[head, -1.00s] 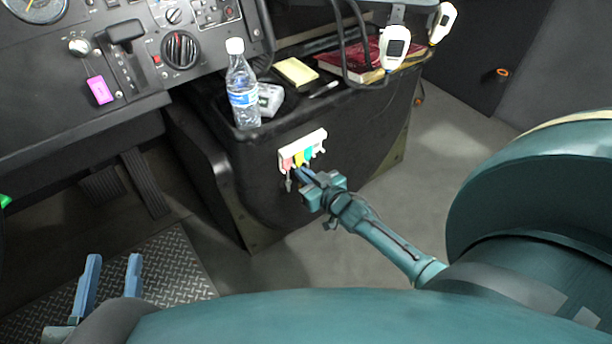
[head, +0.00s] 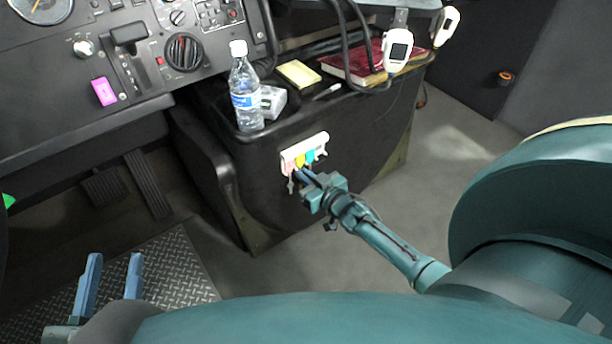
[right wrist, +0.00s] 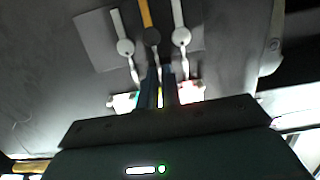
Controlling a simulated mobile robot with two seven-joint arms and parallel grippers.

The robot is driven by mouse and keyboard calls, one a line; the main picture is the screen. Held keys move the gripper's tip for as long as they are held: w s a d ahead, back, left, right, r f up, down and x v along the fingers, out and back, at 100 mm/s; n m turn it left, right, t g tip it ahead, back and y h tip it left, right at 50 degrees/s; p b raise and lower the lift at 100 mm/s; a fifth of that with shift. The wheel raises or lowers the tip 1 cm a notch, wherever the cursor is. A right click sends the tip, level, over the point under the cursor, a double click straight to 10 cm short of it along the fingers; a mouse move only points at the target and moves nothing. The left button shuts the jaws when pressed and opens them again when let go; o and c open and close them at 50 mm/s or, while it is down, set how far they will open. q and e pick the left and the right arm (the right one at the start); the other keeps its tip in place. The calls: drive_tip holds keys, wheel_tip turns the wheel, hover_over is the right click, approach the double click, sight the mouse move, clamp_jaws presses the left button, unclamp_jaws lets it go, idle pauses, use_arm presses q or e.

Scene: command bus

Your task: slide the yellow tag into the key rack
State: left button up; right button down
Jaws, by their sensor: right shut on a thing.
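The white key rack (head: 318,140) is on the front of the dark console, with a pink tag (head: 288,165) on the left and a cyan tag (head: 310,156) on the right. The yellow tag (head: 299,161) shows between them at the rack. My right gripper (head: 302,175) is shut on the yellow tag, which also shows between the fingers in the right wrist view (right wrist: 159,97). A brass key (right wrist: 145,12) hangs from it between two silver keys. I cannot tell how deep the tag sits in the rack. My left gripper (head: 110,275) is open and empty at lower left.
A water bottle (head: 245,95), a yellow notepad (head: 299,74) and a red book (head: 350,68) stand or lie on top of the console. Handsets (head: 397,50) hang above it. The grey floor below the rack is clear.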

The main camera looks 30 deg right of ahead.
drive_tip(key=c, duration=1.5)
unclamp_jaws()
drive_tip(key=shift+f+p+v, duration=0.15)
drive_tip(key=shift+p+v, duration=0.25)
drive_tip(key=shift+v, duration=0.3)
drive_tip(key=shift+f+p+v, duration=0.1)
drive_tip(key=shift+p+v, duration=0.3)
drive_tip(key=shift+v, duration=0.3)
drive_tip(key=shift+f+p+v, duration=0.2)
drive_tip(key=shift+p+v, duration=0.35)
drive_tip(key=shift+v, duration=0.6)
drive_tip(key=shift+f+p+v, duration=0.25)
drive_tip(key=shift+p+v, duration=0.3)
drive_tip(key=shift+v, duration=0.6)
drive_tip(key=shift+f+p+v, duration=0.2)
drive_tip(key=shift+p+v, duration=0.35)
drive_tip(key=shift+v, duration=0.65)
drive_tip(key=shift+s, duration=0.1)
